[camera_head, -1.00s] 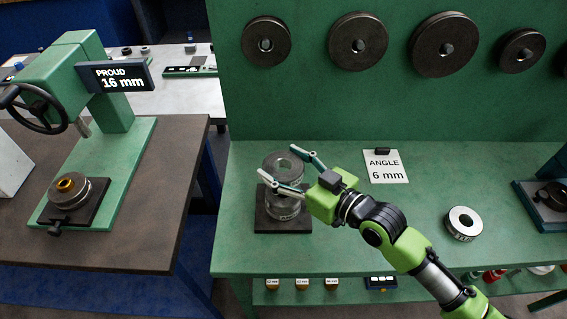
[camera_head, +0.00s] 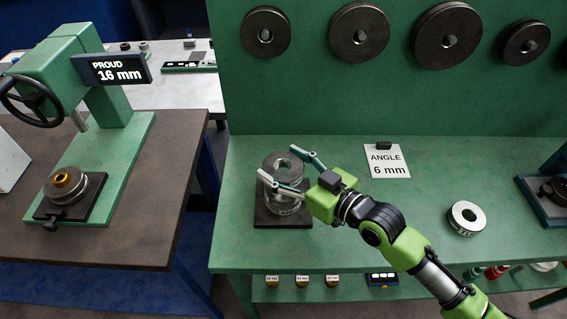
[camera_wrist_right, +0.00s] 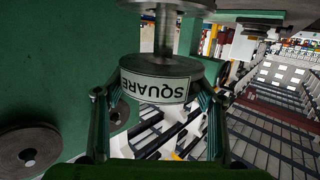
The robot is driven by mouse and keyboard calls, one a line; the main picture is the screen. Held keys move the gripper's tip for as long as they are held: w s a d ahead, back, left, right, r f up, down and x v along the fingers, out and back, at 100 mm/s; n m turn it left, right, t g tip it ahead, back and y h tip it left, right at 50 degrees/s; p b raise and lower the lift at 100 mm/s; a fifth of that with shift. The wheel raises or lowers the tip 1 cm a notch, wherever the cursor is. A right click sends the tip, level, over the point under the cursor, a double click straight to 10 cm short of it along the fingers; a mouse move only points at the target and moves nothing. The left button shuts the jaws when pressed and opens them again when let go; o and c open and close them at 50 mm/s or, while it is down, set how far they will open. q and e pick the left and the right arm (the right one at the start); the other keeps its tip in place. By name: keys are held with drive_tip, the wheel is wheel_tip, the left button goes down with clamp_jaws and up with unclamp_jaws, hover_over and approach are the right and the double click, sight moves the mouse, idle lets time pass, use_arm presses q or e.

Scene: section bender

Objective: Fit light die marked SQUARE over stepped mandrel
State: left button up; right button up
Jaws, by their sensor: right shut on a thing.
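In the head view my right gripper (camera_head: 285,182) is shut on a dark round die (camera_head: 283,164) with a hole in its top. In the right wrist view its white label (camera_wrist_right: 155,89) reads SQUARE, upside down. A bare steel mandrel shaft (camera_wrist_right: 166,30) shows against the die's flat face, between it and a wider plate. The die is above the dark square base (camera_head: 263,216) on the bench and apart from it. The fingers hide part of the stack, and I cannot tell how far the shaft enters the die. My left gripper is out of view.
Another ring die (camera_head: 466,219) lies on the green bench to the right. A sign (camera_head: 388,163) reads ANGLE 6 mm. Dark discs (camera_head: 358,32) hang on the back wall. A press (camera_head: 107,100) displays PROUD 16 mm on the left table. The bench between sign and ring is clear.

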sight(284, 177)
drive_tip(key=shift+f+b, duration=1.7)
drive_tip(key=shift+f, duration=0.55)
drive_tip(key=o, duration=1.6)
drive_tip(key=shift+c, duration=0.2)
drive_tip(key=shift+f, duration=0.2)
drive_tip(key=v, duration=1.2)
